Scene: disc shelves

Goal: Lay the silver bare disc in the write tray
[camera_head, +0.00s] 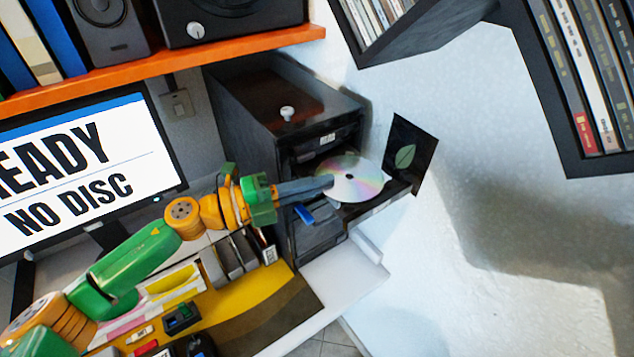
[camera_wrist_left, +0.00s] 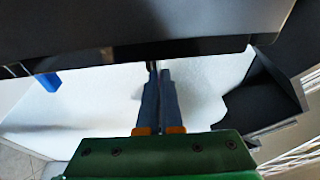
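The silver bare disc (camera_head: 357,176) shows in the head view with a rainbow sheen. It lies roughly flat over the pulled-out dark tray (camera_head: 388,199) at the front of the black tower (camera_head: 255,100). Whether it touches the tray I cannot tell. My left gripper (camera_head: 328,182) reaches in from the left, its fingertips at the disc's left rim. In the left wrist view its blue-grey fingers (camera_wrist_left: 159,82) are close together, with the disc at most a thin edge-on line between the tips. My right gripper is not in view.
A monitor (camera_head: 85,170) reads "READY" and "NO DISC". A blue piece (camera_head: 303,214) juts from the tower below the fingers. A dark leaf-marked square (camera_head: 411,154) is behind the tray. Dark shelves (camera_head: 425,30) hang above right. The desk corner (camera_head: 345,275) is clear.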

